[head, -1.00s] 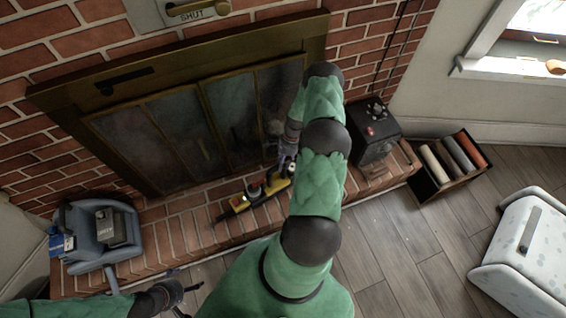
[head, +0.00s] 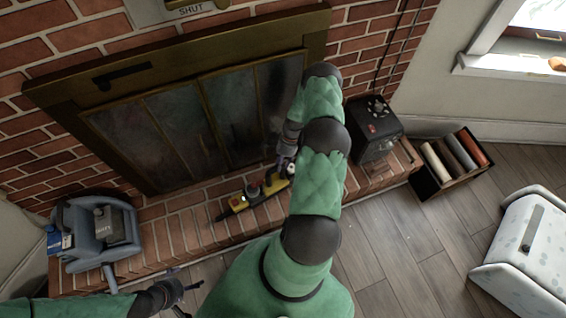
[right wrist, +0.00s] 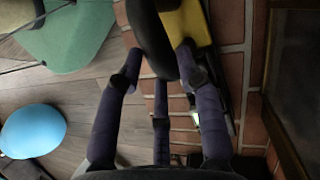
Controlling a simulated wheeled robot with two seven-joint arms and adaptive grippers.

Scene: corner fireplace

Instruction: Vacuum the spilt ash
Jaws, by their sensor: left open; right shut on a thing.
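A yellow and black handheld vacuum (head: 246,201) is over the brick hearth in front of the glass fireplace doors, its dark nozzle end to the lower left. My right gripper (head: 285,165) is shut on the vacuum at its right end, partly hidden by my arm. In the right wrist view the fingers close around a black part of the vacuum, with its yellow body (right wrist: 198,25) beside them. My left gripper (head: 190,287) is open and empty at the lower left, over the floor in front of the hearth. I cannot make out distinct ash on the bricks.
A blue-grey caddy (head: 75,262) stands at the hearth's left end. A black box (head: 370,145) with knobs stands at its right end. A crate of rolls (head: 440,190) and a white speckled bin (head: 530,245) stand on the floor at right. The fireplace doors (head: 170,135) are closed.

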